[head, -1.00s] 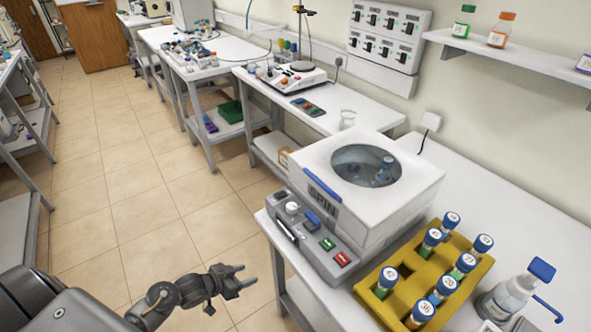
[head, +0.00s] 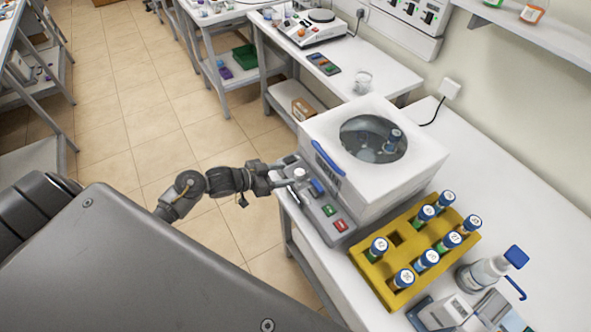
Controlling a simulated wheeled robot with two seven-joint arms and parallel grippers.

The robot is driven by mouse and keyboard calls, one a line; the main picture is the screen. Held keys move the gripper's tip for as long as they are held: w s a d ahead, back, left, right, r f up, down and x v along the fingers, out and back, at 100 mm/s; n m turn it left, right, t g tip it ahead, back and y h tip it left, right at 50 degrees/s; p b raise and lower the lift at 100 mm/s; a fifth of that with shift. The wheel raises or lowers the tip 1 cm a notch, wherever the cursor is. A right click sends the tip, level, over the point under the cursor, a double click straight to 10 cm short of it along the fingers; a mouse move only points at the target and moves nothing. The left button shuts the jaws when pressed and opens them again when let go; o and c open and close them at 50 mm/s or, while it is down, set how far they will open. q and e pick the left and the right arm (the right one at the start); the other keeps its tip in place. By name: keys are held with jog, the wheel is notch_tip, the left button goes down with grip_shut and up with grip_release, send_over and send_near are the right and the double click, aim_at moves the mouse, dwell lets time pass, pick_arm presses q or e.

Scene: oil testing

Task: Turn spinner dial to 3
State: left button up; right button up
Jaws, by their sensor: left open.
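The spinner (head: 420,160) is a white box on the bench at right, with a round window in its lid and a blue handle at its front. A tube shows through the window. Its grey control panel carries a small white dial (head: 299,173), a blue part, a green button (head: 329,210) and a red button (head: 341,225). My left gripper (head: 287,173) is open at the panel's far left end, its fingertips right by the dial. I cannot tell whether they touch it. The dial's setting is too small to read. My right gripper is not in view.
A yellow rack (head: 372,272) with several blue-capped tubes stands in front of the spinner. A beaker (head: 363,82) is on the bench behind. The tiled floor left of the bench is clear.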

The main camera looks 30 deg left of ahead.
aim_at(297, 170)
pick_arm(q)
jog(key=shift+p+x, duration=0.45)
jog(key=shift+x, duration=2.15)
